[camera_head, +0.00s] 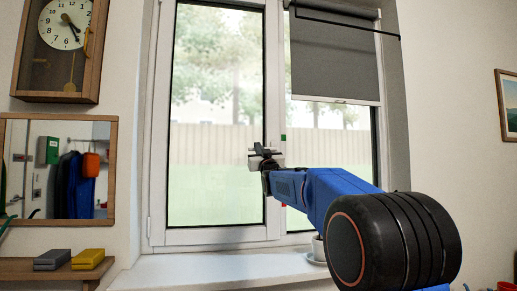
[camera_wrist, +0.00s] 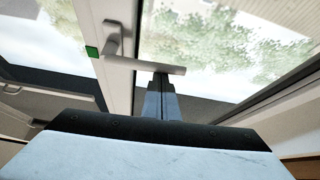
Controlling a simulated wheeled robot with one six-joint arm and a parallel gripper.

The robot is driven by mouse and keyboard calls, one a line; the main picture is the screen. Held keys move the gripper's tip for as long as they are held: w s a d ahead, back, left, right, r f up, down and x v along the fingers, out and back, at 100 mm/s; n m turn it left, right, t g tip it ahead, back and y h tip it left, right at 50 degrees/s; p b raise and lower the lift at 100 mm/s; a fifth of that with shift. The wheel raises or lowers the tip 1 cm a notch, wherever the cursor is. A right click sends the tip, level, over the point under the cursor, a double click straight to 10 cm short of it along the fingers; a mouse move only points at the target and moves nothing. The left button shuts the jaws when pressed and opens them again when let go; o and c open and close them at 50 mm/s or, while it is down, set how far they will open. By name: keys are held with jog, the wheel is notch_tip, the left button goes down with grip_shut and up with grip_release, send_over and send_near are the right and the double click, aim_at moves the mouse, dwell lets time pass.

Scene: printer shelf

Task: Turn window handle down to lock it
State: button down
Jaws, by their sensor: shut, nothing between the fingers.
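The window handle is grey metal. In the wrist view its lever (camera_wrist: 148,66) reaches sideways across the picture from its mount (camera_wrist: 112,38) on the white window frame. My gripper (camera_wrist: 161,80) is shut and empty, with its fingertips right at the lever near its free end. I cannot tell whether they touch it. In the head view my gripper (camera_head: 262,157) is in front of the middle frame, and the handle there is mostly hidden by it. A green mark (camera_head: 283,137) is on the frame; it also shows beside the mount in the wrist view (camera_wrist: 92,51).
A red mark (camera_head: 284,205) is lower on the frame. A grey blind (camera_head: 334,55) covers the upper right pane. A plant pot (camera_head: 318,248) stands on the sill (camera_head: 215,268), partly behind my arm. A clock (camera_head: 62,45) and a mirror (camera_head: 70,165) hang at left.

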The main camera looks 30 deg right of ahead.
jog(key=shift+f+n, duration=0.15)
jog(key=shift+n, duration=0.15)
jog(key=s+d+f+n+g+y, duration=0.2)
jog(key=d+f+n+g+y, duration=0.3)
jog(key=n, duration=1.6)
notch_tip(320, 180, down, 3)
jog(key=d+y, duration=0.2)
jog(key=y, duration=0.2)
jog(key=shift+d+f+g+y, duration=0.15)
jog(key=shift+d+g+y, duration=0.15)
jog(key=shift+y, duration=0.1)
jog(key=shift+s, duration=0.1)
jog(key=s+a, duration=0.1)
jog(key=s, duration=0.8)
jog(key=shift+s+a, duration=0.15)
jog(key=shift+a, duration=0.1)
